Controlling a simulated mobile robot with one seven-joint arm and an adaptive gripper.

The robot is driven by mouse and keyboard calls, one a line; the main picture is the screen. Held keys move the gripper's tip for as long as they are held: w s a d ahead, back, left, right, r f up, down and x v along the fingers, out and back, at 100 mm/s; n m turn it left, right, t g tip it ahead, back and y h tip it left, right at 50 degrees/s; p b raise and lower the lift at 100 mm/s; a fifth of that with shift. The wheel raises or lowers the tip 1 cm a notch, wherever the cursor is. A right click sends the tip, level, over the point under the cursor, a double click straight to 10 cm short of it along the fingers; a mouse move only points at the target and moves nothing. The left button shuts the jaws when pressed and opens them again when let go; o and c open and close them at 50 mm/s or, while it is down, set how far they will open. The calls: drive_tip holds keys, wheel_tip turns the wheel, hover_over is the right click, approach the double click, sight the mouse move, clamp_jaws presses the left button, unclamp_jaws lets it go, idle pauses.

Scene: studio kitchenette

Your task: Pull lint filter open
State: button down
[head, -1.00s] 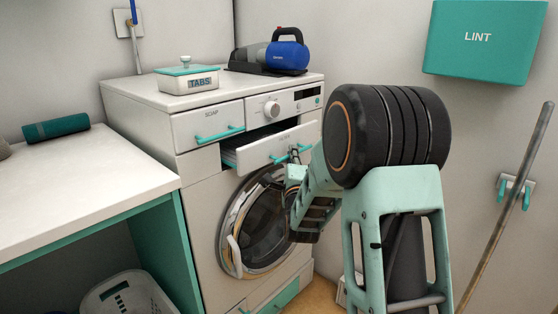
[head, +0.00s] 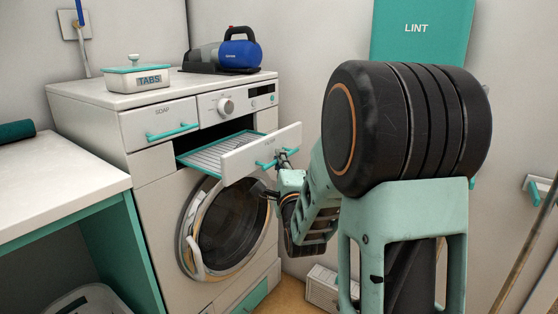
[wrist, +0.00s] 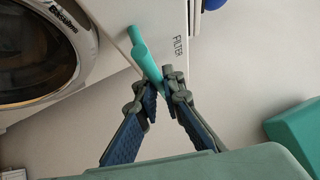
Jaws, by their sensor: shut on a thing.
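The lint filter drawer (head: 262,151) is pulled partway out of the washer-dryer's front, its white face standing off the machine. Behind the face its teal-rimmed mesh tray (head: 210,152) shows over the dark slot. In the wrist view the drawer face (wrist: 170,25) reads "FILTER". My gripper (head: 281,157) is shut on the teal filter handle (head: 266,165). In the wrist view the blue-padded fingers of my gripper (wrist: 160,88) close around the handle bar (wrist: 145,52). My arm hides some of the area right of the drawer in the head view.
The round door (head: 228,228) is below the drawer and the soap drawer (head: 160,123) is left of it, shut. A tabs box (head: 135,78) and a blue handheld vacuum (head: 240,50) stand on top. A teal LINT bin (head: 425,35) hangs on the right wall.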

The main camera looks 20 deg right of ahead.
drive_tip(key=c, duration=2.1)
unclamp_jaws()
drive_tip(key=v, duration=0.7)
drive_tip(key=shift+s, duration=0.25)
